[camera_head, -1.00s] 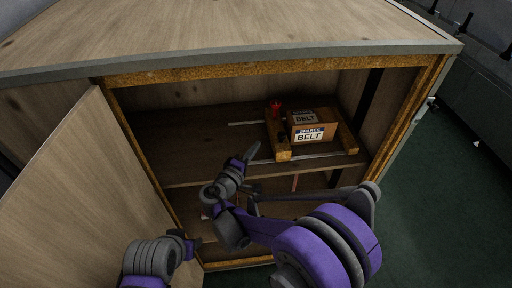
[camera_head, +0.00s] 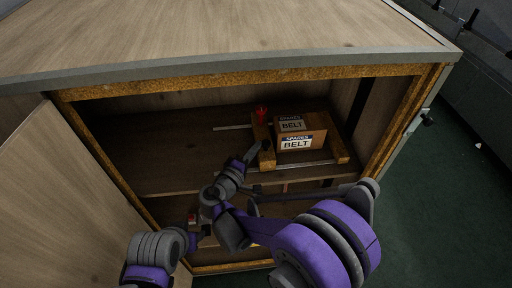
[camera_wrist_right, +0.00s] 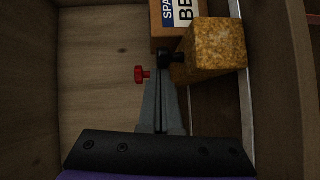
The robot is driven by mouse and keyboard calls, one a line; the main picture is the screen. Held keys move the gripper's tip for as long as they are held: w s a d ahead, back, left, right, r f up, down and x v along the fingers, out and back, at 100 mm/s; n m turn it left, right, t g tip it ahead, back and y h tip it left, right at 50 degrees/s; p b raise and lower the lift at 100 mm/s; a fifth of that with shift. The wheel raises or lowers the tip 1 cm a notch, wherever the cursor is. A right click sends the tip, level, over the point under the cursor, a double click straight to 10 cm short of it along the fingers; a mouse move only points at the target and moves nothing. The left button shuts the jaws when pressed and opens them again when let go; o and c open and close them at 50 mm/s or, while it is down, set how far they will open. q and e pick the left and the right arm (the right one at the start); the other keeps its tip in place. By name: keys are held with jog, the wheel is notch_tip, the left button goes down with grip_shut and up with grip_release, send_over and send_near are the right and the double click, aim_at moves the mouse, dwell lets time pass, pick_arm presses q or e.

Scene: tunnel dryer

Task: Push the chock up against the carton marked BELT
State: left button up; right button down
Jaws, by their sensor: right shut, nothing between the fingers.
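The carton marked BELT (camera_head: 315,139) stands on the cupboard's upper shelf. My right gripper (camera_head: 256,147) is shut and empty at the chock's left side. In the right wrist view, the gripper's tips (camera_wrist_right: 161,64) are close to a black knob on the chock (camera_wrist_right: 218,45), with the carton (camera_wrist_right: 164,17) beyond; contact is unclear. My left gripper (camera_head: 194,241) is low at the left, its fingers mostly hidden.
Another wooden bar (camera_head: 340,150) lies right of the carton. The open door (camera_head: 60,200) is at the left, and the cupboard's right frame (camera_head: 405,120) bounds the opening. The shelf left of the chock is clear.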

aim_at(268, 155)
pick_arm(q)
jog(key=shift+s+a, duration=0.1)
jog(key=shift+s, duration=0.1)
pick_arm(e)
jog(key=shift+s+a, duration=0.15)
jog(key=shift+s, duration=0.05)
jog(key=d, duration=0.5)
jog(key=shift+w, duration=0.4)
pick_arm(q)
jog(key=shift+f, duration=0.2)
pick_arm(e)
jog(key=shift+a, duration=0.2)
pick_arm(q)
jog(key=shift+s+a, duration=0.1)
pick_arm(e)
jog(key=shift+a, duration=0.1)
